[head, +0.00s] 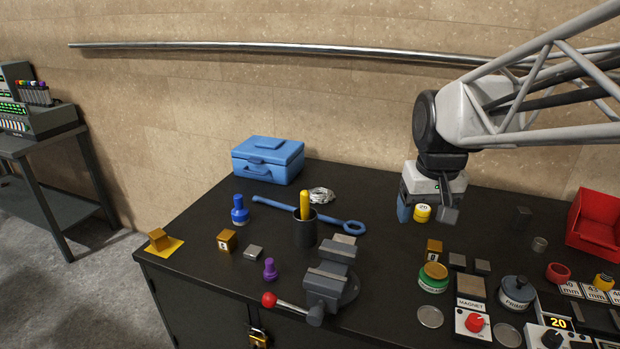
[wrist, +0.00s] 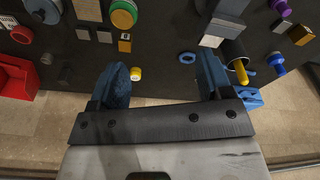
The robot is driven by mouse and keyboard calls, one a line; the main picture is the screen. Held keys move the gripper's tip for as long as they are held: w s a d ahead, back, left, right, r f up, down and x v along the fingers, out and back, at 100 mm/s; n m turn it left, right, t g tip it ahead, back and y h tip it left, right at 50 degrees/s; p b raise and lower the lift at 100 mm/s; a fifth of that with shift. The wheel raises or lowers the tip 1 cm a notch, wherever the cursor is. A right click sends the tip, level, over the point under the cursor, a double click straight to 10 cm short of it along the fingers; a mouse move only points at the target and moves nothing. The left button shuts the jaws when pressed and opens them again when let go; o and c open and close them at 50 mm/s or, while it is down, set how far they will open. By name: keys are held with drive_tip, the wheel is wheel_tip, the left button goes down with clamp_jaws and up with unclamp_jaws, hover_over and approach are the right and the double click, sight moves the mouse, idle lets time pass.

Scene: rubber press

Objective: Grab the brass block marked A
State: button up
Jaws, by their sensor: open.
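Several brass blocks are in view, and their small letters are hard to read, so I cannot tell which is marked A. One brass block (head: 433,246) stands upright behind the green-lidded jar; it also shows in the wrist view (wrist: 125,42). A second brass block (head: 228,239) with a pale label sits at the left of the table, and at the right edge of the wrist view (wrist: 301,35). A third (head: 159,239) rests on a yellow pad, no letter visible. My gripper (head: 428,212) is open and empty above the table's back, its fingers apart in the wrist view (wrist: 163,66).
A yellow weight (head: 422,213) shows near my fingers. A vise (head: 331,281), a black cup (head: 305,232) holding a yellow-handled tool, and a blue wrench (head: 320,219) occupy the middle.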

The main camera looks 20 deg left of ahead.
drive_tip(key=w+a+f+n, duration=0.1)
drive_tip(key=w+a, duration=0.3)
drive_tip(key=a, duration=0.4)
drive_tip(key=w+a+n, duration=0.2)
drive_tip(key=w+a, duration=0.1)
drive_tip(key=a, duration=0.5)
drive_tip(key=n+g, duration=0.2)
drive_tip(key=n, duration=0.5)
hover_over(158, 233)
drive_tip(key=shift+h, duration=0.3)
drive_tip(key=f, duration=1.8)
drive_tip(key=shift+w+d+f, duration=0.1)
drive_tip(key=shift+w+f, duration=0.05)
drive_tip(key=shift+w, duration=0.05)
drive_tip(key=shift+s+a+f, duration=0.1)
drive_tip(key=shift+s+a, duration=0.05)
drive_tip(key=shift+a, duration=0.05)
drive_tip(key=shift+f, duration=1.3)
